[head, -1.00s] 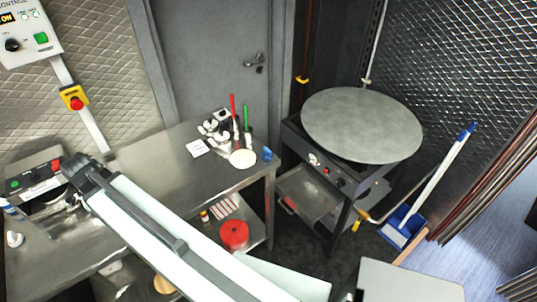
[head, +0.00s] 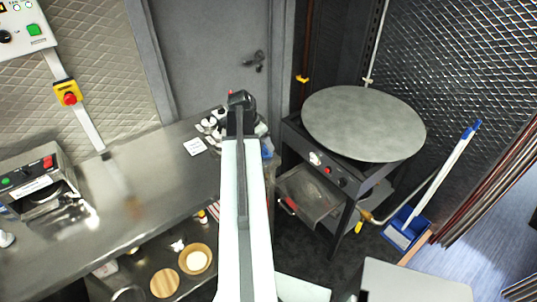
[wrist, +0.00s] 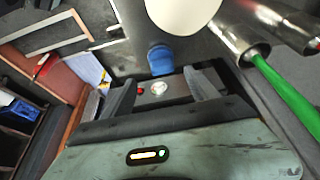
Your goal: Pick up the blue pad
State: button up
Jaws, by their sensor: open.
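The blue pad (head: 267,148) is at the right end of the steel table, partly hidden by my arm in the head view. In the wrist view the blue pad (wrist: 160,60) shows as a small rounded blue piece just beyond the gap between my fingers. My gripper (head: 241,98) reaches over the table end in the head view. In the wrist view my gripper (wrist: 152,88) is open and empty, its two dark fingers spread, with the pad ahead of them and apart from them.
A white round item (wrist: 183,12) lies close beside the pad. A green-handled tool (wrist: 285,90) and steel cylinders stand to the right in the wrist view. A large round griddle (head: 363,123) on a stand is right of the table. A blue dustpan (head: 403,230) is on the floor.

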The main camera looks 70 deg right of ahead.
aim_at(267, 151)
jog(key=b+x, duration=0.1)
jog(key=x, duration=0.1)
jog(key=b+x, duration=0.3)
jog(key=x, duration=0.1)
jog(key=shift+w+b, duration=0.3)
jog(key=shift+b, duration=0.1)
jog(key=shift+r, duration=0.1)
jog(key=shift+c, duration=0.6)
jog(key=c, duration=1.4)
jog(key=shift+o, duration=0.2)
jog(key=shift+r+p, duration=0.15)
jog(key=shift+p, duration=0.15)
